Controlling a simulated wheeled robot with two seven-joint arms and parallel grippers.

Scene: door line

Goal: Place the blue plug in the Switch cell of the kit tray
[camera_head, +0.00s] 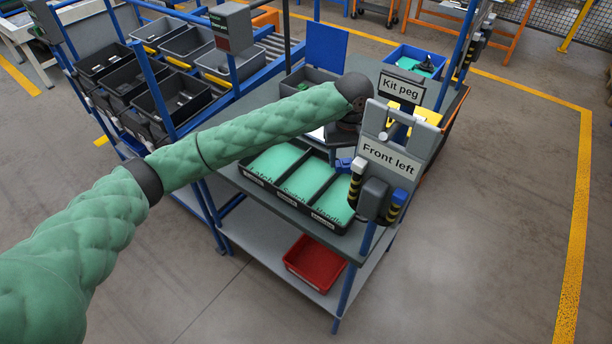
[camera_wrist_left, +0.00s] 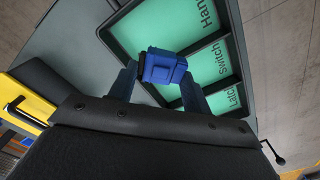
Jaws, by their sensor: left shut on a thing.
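The blue plug (camera_wrist_left: 165,66) is between the two fingers of my left gripper (camera_wrist_left: 158,90), which is shut on it. The black kit tray (camera_head: 272,188) has three green-floored cells labelled Latch, Switch and Handle. The Switch cell (camera_head: 304,178) is the middle one, and it also shows in the wrist view (camera_wrist_left: 208,62). There the plug overlaps the tray's Switch area; its height above the floor is hard to tell. In the head view, a small blue part, probably the plug (camera_head: 343,164), shows beside the Front left sign; the fingers are mostly hidden. My right gripper is not in view.
The Front left sign panel (camera_head: 390,158) and hanging gear stand close to the tray's right end. A red bin (camera_head: 315,262) sits on the lower shelf. Dark bins (camera_head: 180,95) stand on the rack at left.

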